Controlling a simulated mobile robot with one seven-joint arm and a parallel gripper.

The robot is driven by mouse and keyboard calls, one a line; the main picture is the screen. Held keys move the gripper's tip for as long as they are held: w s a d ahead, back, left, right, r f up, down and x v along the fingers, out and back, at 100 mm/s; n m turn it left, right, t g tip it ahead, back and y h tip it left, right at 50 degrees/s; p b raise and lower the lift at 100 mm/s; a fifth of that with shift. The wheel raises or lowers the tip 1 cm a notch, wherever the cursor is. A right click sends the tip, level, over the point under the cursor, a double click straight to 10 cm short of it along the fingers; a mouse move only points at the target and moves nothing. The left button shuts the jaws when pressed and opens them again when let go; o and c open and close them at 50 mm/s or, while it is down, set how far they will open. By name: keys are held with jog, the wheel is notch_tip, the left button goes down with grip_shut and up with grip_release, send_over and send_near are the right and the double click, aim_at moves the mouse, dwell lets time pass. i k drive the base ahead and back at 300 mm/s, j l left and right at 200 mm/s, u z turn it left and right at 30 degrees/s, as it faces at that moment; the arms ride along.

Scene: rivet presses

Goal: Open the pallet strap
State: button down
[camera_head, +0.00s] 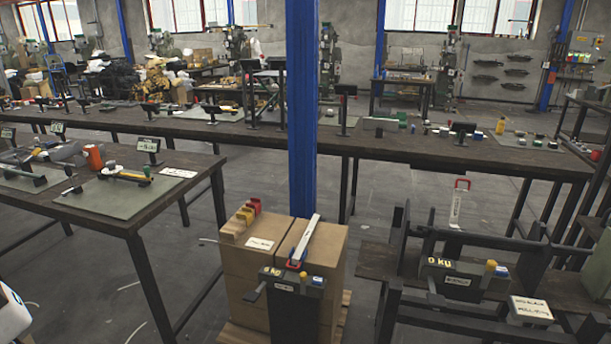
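Stacked cardboard boxes (262,283) stand on a wooden pallet (240,336) at the bottom centre. A white strap-like bar (306,238) lies along the box top, with a red loop-shaped end (295,264) at the near side. The loop is close above a dark unit (297,310) in front of the boxes. Whether the loop is latched, I cannot tell.
At right, a similar dark unit (458,280) sits on a dark bench, with an upright white piece (457,207) ending in a red loop. A blue pillar (302,110) rises behind the boxes. A table (150,205) stands left. Grey floor shows between table and boxes.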

aim_at(295, 258)
jog(key=i+j+u, duration=0.1)
jog(key=i, duration=1.1)
